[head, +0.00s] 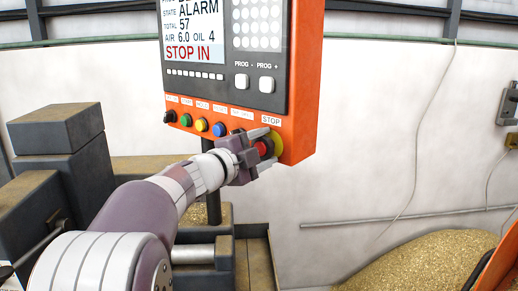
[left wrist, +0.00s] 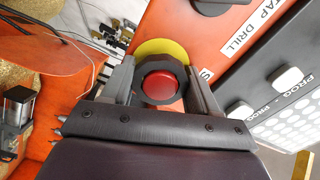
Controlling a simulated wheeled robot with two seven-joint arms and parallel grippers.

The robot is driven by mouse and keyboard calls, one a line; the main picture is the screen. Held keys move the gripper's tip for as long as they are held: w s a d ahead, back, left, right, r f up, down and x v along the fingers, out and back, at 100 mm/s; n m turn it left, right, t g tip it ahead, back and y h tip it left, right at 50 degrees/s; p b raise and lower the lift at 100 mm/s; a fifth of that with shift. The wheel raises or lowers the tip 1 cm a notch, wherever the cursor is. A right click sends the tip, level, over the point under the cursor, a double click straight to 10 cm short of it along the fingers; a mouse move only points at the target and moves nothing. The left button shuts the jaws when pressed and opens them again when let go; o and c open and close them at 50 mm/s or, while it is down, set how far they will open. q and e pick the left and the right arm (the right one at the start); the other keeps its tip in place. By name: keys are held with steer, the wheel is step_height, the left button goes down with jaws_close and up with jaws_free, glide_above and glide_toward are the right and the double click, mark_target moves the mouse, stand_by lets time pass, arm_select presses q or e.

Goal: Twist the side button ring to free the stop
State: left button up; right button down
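The stop button is a red dome (head: 264,148) in front of a yellow disc (head: 277,142) at the lower right of the control box. In the left wrist view the red dome (left wrist: 160,79) sits inside a dark, faceted ring (left wrist: 144,92), with the yellow disc (left wrist: 163,47) behind. My left gripper (head: 263,148) reaches it from the left. In the left wrist view its fingers (left wrist: 160,85) lie on either side of the ring, close against it; whether they press on it I cannot tell. The screen (head: 195,32) reads ALARM and STOP IN. My right gripper is out of view.
The orange control box (head: 303,90) carries a row of small knobs, including a blue one (head: 219,129), left of the stop button. Dark machine blocks (head: 60,135) stand at the left. A heap of brass chips (head: 430,260) lies at lower right. The space right of the box is free.

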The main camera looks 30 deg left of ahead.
arm_select(q)
steer(key=shift+f+m+b, duration=0.2)
steer(key=shift+m+b, duration=0.3)
steer(key=shift+b, duration=0.15)
steer(key=shift+m+b, duration=2.1)
steer(key=shift+m, duration=0.5)
steer(key=o, duration=0.9)
steer(key=shift+s+r, duration=0.15)
steer(key=shift+r, duration=0.05)
steer(key=shift+a, duration=0.1)
steer(key=b+v, duration=0.1)
steer(key=v, duration=0.8)
